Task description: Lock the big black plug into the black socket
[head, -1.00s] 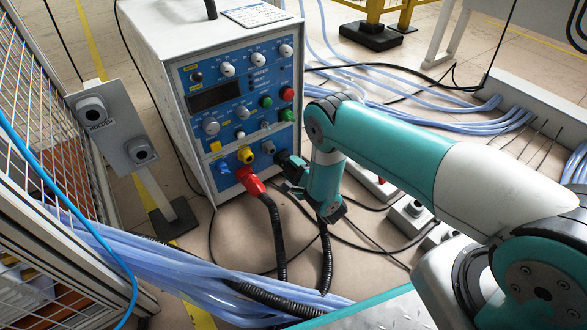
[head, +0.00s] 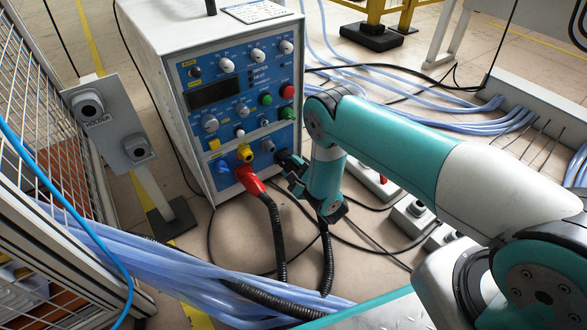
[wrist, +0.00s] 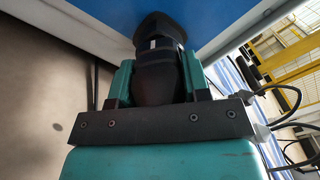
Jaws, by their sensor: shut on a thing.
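The big black plug (wrist: 161,80) is between the fingers of my gripper (wrist: 158,82) in the wrist view, and the gripper is shut on it. The plug's front end meets the black socket (wrist: 160,28) on the heater's blue panel; how deep it sits or how it is turned cannot be told. In the head view my gripper (head: 294,178) is at the lower right of the panel, and the black socket (head: 282,156) is mostly hidden behind plug and gripper. A black ribbed cable (head: 326,262) hangs below the gripper.
A red plug (head: 250,180) with its own black cable sits in the panel left of my gripper. A yellow connector (head: 245,153) is above it. A grey holder post (head: 110,125) stands at left. Blue-white hoses (head: 190,275) cross the floor in front.

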